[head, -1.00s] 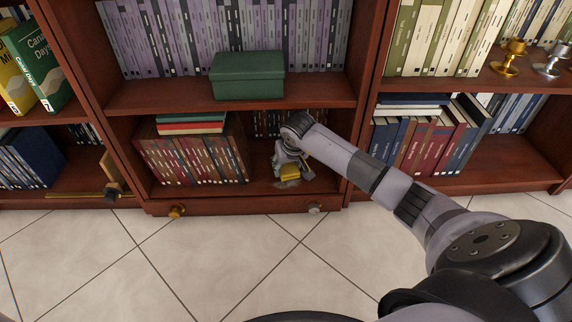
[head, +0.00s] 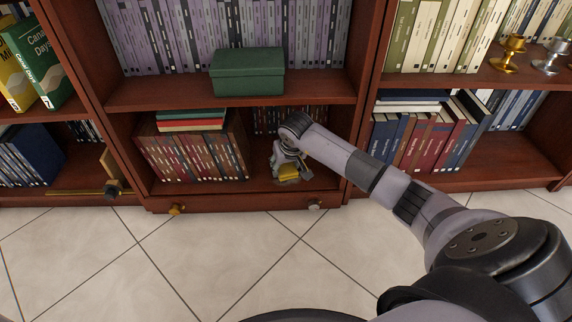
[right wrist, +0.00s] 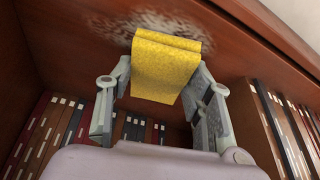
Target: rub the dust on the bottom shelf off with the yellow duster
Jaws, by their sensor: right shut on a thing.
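The yellow duster (head: 289,172) is a block held in my right gripper (head: 287,173), low in the middle bookcase. In the right wrist view the duster (right wrist: 167,66) sits between the two fingers of the right gripper (right wrist: 165,85). Its far end is at a grey-white dust patch (right wrist: 150,28) on the bottom shelf (right wrist: 85,40). The dust shows on both sides of the duster; the part behind it is hidden. In the head view a little dust (head: 290,183) shows beside the duster on the bottom shelf (head: 215,190). My left gripper is out of view.
Dark red books (head: 190,158) fill the left of the bottom shelf, with flat books (head: 190,122) on top. More books (head: 270,120) stand behind the gripper. A green box (head: 247,75) sits on the shelf above. Bookcase uprights (head: 355,150) bound the right side.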

